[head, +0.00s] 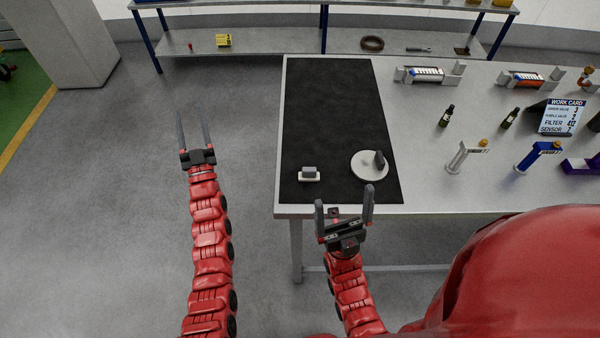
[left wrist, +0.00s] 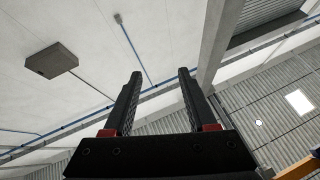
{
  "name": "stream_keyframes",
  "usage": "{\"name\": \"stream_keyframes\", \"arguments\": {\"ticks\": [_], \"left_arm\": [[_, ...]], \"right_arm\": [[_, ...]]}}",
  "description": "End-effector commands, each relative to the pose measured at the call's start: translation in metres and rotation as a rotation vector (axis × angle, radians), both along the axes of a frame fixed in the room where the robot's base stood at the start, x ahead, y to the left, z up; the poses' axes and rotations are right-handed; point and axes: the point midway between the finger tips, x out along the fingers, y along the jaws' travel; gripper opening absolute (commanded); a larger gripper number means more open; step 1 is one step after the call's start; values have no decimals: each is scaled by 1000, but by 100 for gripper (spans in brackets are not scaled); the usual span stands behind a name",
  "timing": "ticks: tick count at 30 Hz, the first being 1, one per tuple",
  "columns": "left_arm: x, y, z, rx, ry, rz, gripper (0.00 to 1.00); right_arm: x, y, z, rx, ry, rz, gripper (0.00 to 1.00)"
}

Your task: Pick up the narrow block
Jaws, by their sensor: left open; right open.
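Two small blocks are on the black mat (head: 335,100) at the table's left end. One grey block (head: 310,170) sits on a small white base (head: 309,178). A dark, thin upright block (head: 380,158) stands on a round white disc (head: 365,168). I cannot tell for certain which is the narrow block; the one on the disc looks thinner. My right gripper (head: 344,196) is open and empty near the table's front edge, below both. My left gripper (head: 193,114) is open over the floor, left of the table. In the left wrist view its open fingers (left wrist: 160,75) point at the ceiling.
The work table (head: 430,195) holds bottles (head: 447,116), a white valve-like part (head: 465,155), a blue one (head: 538,155), cylinder holders (head: 428,75) and a work card (head: 563,117) to the right. A shelf (head: 270,42) stands behind. The floor at left is clear.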

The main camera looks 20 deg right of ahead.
Motion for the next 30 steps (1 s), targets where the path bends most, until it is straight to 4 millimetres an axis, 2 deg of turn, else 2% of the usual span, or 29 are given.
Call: {"name": "stream_keyframes", "arguments": {"ticks": [1, 2, 3, 5, 6, 7, 9, 11, 12, 14, 15, 17, 19, 21, 24, 27, 30], "left_arm": [[40, -26, -2, 24, 112, -31, 57], [61, -42, -6, 46, 186, -53, 57], [85, -67, -11, 81, 281, -90, 57], [112, -107, -20, 151, 426, -157, 57], [124, -136, -24, 206, 516, -210, 57], [129, -158, -27, 253, 581, -253, 57], [132, -207, -31, 382, 720, -355, 57], [122, -247, -32, 512, 832, -449, 57], [110, -270, -33, 608, 902, -512, 57], [86, -299, -29, 763, 995, -605, 57], [66, -311, -28, 874, 1058, -663, 57], [33, -324, -23, 1044, 1141, -742, 57], [-5, -325, -15, 1234, 1231, -818, 57], [-41, -318, -6, 1405, 1308, -876, 57], [-78, -302, 9, 1591, 1398, -929, 57], [-104, -287, 19, 1711, 1464, -961, 57], [-115, -279, 24, 1764, 1494, -973, 57]], "right_arm": [[0, 0, 0, 0, 0, 0, 100], [0, 0, 0, 0, 0, 0, 100], [0, 0, 0, 0, 0, 0, 100], [0, 0, 0, 0, 0, 0, 100], [0, 0, 0, 0, 0, 0, 100], [0, 0, 0, 0, 0, 0, 100], [0, 0, 0, 0, 0, 0, 100], [0, 0, 0, 0, 0, 0, 100], [0, 0, 0, 0, 0, 0, 100], [0, 0, 0, 0, 0, 0, 100], [0, 0, 0, 0, 0, 0, 100], [0, 0, 0, 0, 0, 0, 100], [0, 0, -1, 0, 0, 0, 100], [0, 0, -1, 0, 0, 0, 100], [0, 0, -1, 0, 0, 0, 100], [0, 0, -1, 0, 0, 0, 100], [0, 0, 1, 0, 0, 0, 100]]}}
